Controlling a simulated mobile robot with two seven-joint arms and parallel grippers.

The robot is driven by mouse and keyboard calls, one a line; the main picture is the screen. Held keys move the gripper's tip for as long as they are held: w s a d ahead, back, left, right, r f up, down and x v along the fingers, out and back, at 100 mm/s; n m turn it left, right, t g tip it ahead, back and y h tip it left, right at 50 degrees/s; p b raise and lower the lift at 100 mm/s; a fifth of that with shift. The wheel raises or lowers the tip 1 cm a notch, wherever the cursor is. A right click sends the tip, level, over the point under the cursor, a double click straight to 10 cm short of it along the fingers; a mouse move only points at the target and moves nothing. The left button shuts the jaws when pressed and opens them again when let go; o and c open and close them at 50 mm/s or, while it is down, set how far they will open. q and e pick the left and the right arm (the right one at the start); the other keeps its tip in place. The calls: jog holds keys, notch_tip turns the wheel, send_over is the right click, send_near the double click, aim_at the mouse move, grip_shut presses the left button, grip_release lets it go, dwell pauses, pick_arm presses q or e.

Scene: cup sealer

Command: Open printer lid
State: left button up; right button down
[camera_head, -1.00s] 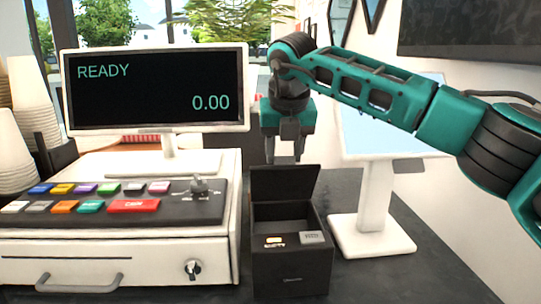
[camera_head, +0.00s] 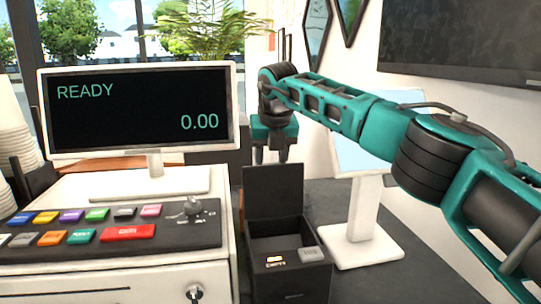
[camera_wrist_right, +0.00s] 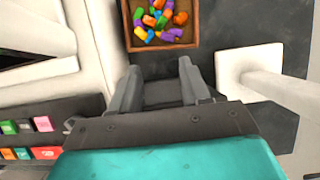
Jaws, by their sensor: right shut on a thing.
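The black printer (camera_head: 290,285) stands on the dark counter, right of the cash register. Its lid (camera_head: 273,198) stands upright at the back of the body, and the inside is exposed. My right gripper (camera_head: 271,156) is right at the lid's top edge, with its fingertips partly hidden behind it. In the right wrist view its two fingers (camera_wrist_right: 161,70) are spaced apart with a dark piece between them, which I take to be the lid. My left gripper is not in view.
The cash register (camera_head: 120,275) with its screen (camera_head: 140,110) is close on the left. A white stand with a tablet (camera_head: 362,245) is close on the right. In the right wrist view a brown box of colourful pieces (camera_wrist_right: 128,30) lies beyond the fingers.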

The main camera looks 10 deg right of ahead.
jog(key=shift+d+f, duration=0.1)
jog(key=shift+f, duration=0.35)
jog(key=c, duration=0.9)
grip_release()
jog(key=shift+w, duration=0.1)
jog(key=shift+o, duration=1.4)
jog(key=shift+w+f, duration=0.25)
jog(key=shift+w, duration=0.15)
jog(key=shift+o, duration=0.5)
jog(key=shift+r, duration=0.1)
jog(key=b+v, duration=0.1)
jog(key=v, duration=1.2)
jog(key=shift+s+r, duration=0.15)
